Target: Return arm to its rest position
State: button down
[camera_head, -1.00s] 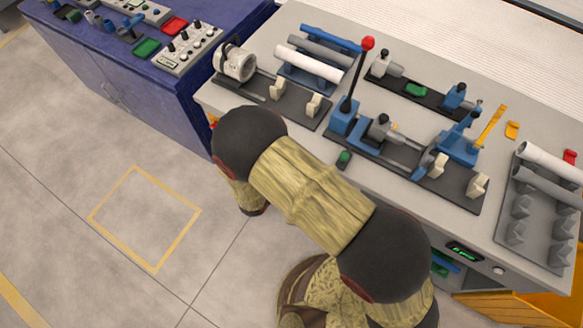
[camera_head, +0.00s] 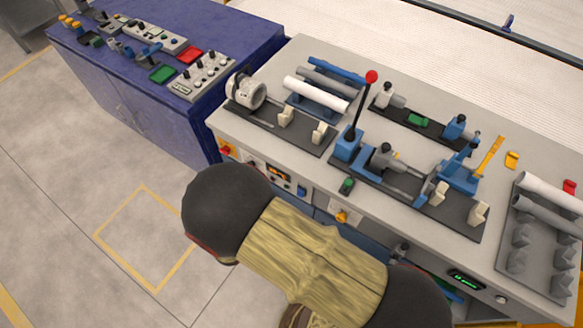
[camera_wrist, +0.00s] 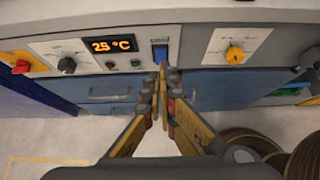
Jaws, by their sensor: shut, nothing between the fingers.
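My arm shows in the head view as a dark joint and a wood-textured link, in front of the grey workbench (camera_head: 262,126). The gripper itself is hidden in that view. In the wrist view my gripper (camera_wrist: 160,82) is shut, its yellow fingertips together with nothing between them. It points at the bench's front panel, just below a blue switch (camera_wrist: 160,54). I cannot tell how far the fingertips are from the panel.
The panel has a 25 °C display (camera_wrist: 111,46), a red knob (camera_wrist: 21,67) and a yellow knob (camera_wrist: 235,55). On the bench are a lever fixture (camera_head: 347,145), pipes (camera_head: 316,94) and a pipe rack (camera_head: 540,235). A blue cabinet (camera_head: 150,110) stands left. Floor at left is clear.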

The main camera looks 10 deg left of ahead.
jog(key=s+d+r+m+g+h, duration=0.3)
jog(key=s+d+r+m+g, duration=0.35)
jog(key=d+r+m, duration=0.35)
jog(key=d+r+m+y, duration=0.2)
jog(key=d+r+m, duration=0.4)
jog(key=r, duration=0.4)
jog(key=s+d+r+m+t+y, duration=0.1)
jog(key=d+r+m+y, duration=0.1)
jog(key=d+r+m, duration=0.5)
jog(key=d+r+m+t+y, duration=0.1)
jog(key=d+r+m+y, duration=0.2)
jog(key=d+r+m, duration=0.4)
jog(key=shift+s+d+r+m, duration=0.15)
jog(key=shift+s+r+m, duration=0.4)
jog(key=shift+r, duration=2.85)
jog(key=shift+w, duration=0.15)
